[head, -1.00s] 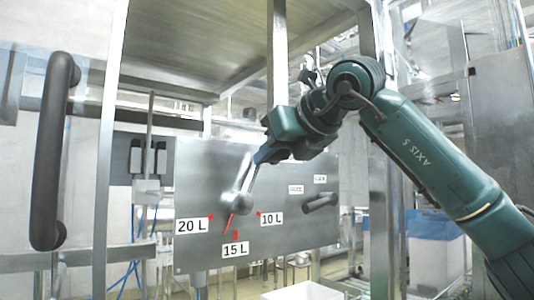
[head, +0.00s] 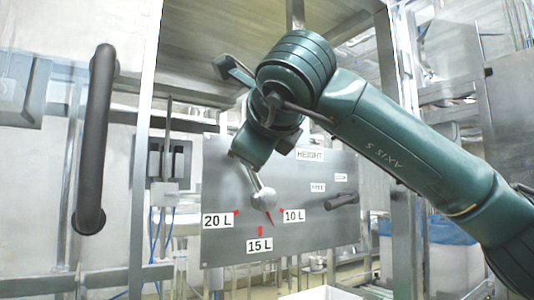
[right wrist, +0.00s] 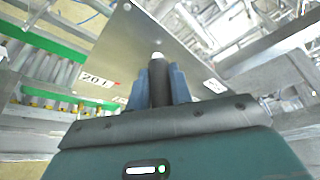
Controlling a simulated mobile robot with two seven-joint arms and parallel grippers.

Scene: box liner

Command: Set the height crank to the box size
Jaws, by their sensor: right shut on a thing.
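The height crank (head: 263,199) is on a grey metal panel (head: 225,250) under a HEIGHT label. Its arm leans up and to the left from the silver hub. Its red pointer (head: 270,218) points down and slightly right, between the 15 L mark (head: 260,246) and the 10 L mark (head: 293,216). The 20 L mark (head: 217,220) is at the left. My right gripper (head: 243,160) is shut on the crank's handle. In the right wrist view the dark handle (right wrist: 158,84) sits between the blue fingers. My left gripper is not in view.
A second dark handle (head: 341,201) sticks out at the panel's right, beside small labels. A tall black bar handle (head: 95,140) and a metal frame post (head: 144,150) stand at the left. A white box edge (head: 320,293) shows at the bottom.

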